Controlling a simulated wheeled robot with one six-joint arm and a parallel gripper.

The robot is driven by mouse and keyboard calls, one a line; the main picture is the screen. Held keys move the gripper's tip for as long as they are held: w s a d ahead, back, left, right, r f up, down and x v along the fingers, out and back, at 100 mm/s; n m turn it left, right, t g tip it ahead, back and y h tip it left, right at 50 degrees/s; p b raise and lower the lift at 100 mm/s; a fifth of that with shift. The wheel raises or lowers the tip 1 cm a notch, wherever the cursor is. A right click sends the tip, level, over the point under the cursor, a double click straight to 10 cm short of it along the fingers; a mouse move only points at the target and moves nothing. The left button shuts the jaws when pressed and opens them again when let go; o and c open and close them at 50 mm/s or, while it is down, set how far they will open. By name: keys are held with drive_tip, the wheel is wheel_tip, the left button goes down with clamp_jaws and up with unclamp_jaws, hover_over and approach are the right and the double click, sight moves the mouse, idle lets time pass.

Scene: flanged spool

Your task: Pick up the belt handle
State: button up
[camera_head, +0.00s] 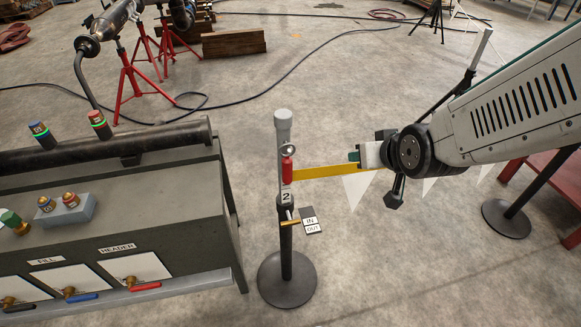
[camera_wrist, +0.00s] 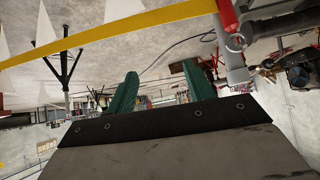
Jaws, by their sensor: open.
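The red belt handle (camera_head: 287,170) is upright at the head of a grey-topped post (camera_head: 283,125), with a metal ring at its top. A yellow belt (camera_head: 325,172) runs right from it and passes out of sight behind my arm. My gripper (camera_head: 353,156) is to the right of the handle, apart from it, with green fingers toward the post. In the wrist view, the handle (camera_wrist: 229,15) is at the top right and the belt (camera_wrist: 120,32) crosses the top. There my gripper (camera_wrist: 158,72) shows two spread green fingers with nothing between them.
A dark control bench (camera_head: 120,215) with valves and knobs stands left of the post. A plate marked IN and OUT (camera_head: 311,221) shows beside the post. Another post base (camera_head: 506,218) and a red table (camera_head: 545,180) are at right. Floor below the belt is clear.

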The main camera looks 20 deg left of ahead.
drive_tip(key=a+f+n+t+y, duration=0.1)
drive_tip(key=a+f+y, duration=0.1)
drive_tip(key=a+f, duration=0.45)
drive_tip(key=n+t+y, duration=0.1)
drive_tip(key=n+y, duration=0.1)
approach(289, 166)
drive_tip(key=x, duration=1)
drive_tip(key=shift+f, duration=0.1)
drive_tip(key=c, duration=1.1)
